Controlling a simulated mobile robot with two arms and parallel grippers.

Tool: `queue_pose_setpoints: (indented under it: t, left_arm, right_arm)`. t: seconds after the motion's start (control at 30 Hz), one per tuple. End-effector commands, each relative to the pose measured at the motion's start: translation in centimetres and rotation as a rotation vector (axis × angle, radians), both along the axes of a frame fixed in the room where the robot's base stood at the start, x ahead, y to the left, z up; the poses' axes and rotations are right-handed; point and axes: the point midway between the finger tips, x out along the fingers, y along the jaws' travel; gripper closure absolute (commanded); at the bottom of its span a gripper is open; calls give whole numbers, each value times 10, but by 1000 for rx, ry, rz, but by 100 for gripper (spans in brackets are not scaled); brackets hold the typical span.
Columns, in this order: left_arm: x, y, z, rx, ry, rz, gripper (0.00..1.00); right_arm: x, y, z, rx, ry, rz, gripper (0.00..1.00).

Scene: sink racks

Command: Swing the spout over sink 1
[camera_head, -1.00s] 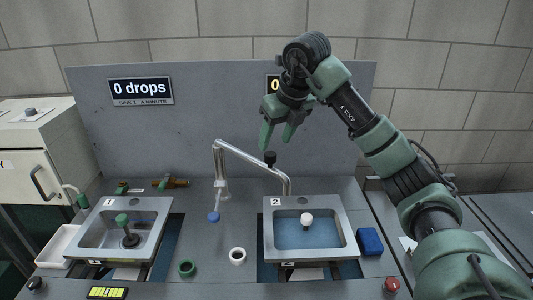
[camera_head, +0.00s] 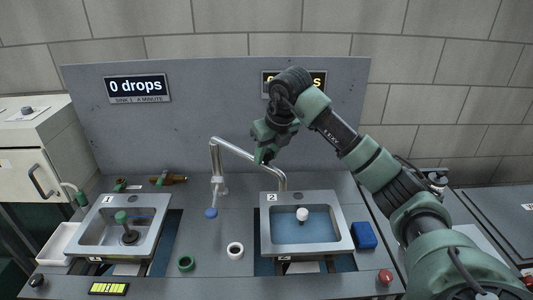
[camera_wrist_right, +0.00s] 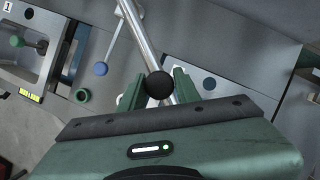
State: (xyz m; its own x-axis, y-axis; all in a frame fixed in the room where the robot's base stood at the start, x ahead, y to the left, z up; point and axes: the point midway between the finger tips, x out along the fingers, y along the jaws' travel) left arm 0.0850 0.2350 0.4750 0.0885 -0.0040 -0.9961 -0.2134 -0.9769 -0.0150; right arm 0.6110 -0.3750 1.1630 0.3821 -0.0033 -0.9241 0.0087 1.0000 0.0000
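The metal spout (camera_head: 242,153) rises from a post (camera_head: 217,186) between the two sinks and reaches right, its tip bending down at the back edge of sink 2 (camera_head: 264,228). Sink 1 (camera_head: 150,248) is at the left. My right gripper (camera_head: 265,155) is at the spout's outer part, hiding its black knob in the head view. In the right wrist view the black knob (camera_wrist_right: 159,85) sits between the two green fingers, with the spout (camera_wrist_right: 142,35) running beneath. The fingers (camera_wrist_right: 157,88) stand apart with some gap beside the knob. My left gripper is not in view.
A blue-ended lever (camera_head: 211,212) hangs by the post. A white ring (camera_head: 235,250) and a green ring (camera_head: 186,263) are on the counter. A blue block (camera_head: 363,236) is right of sink 2. The grey back panel (camera_head: 220,100) stands behind.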

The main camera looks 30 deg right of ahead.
Motion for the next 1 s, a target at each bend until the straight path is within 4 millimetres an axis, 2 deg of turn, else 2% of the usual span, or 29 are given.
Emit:
queue_pose_setpoints:
  t: [0.03, 0.1, 1.0]
  left_arm:
    - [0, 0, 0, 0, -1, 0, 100]
    - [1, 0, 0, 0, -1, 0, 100]
    - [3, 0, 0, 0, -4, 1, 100]
  right_arm:
    - [0, 0, 0, 0, 0, 0, 85]
    - [0, 0, 0, 0, 0, 0, 100]
    - [0, 0, 1, 1, -1, 0, 100]
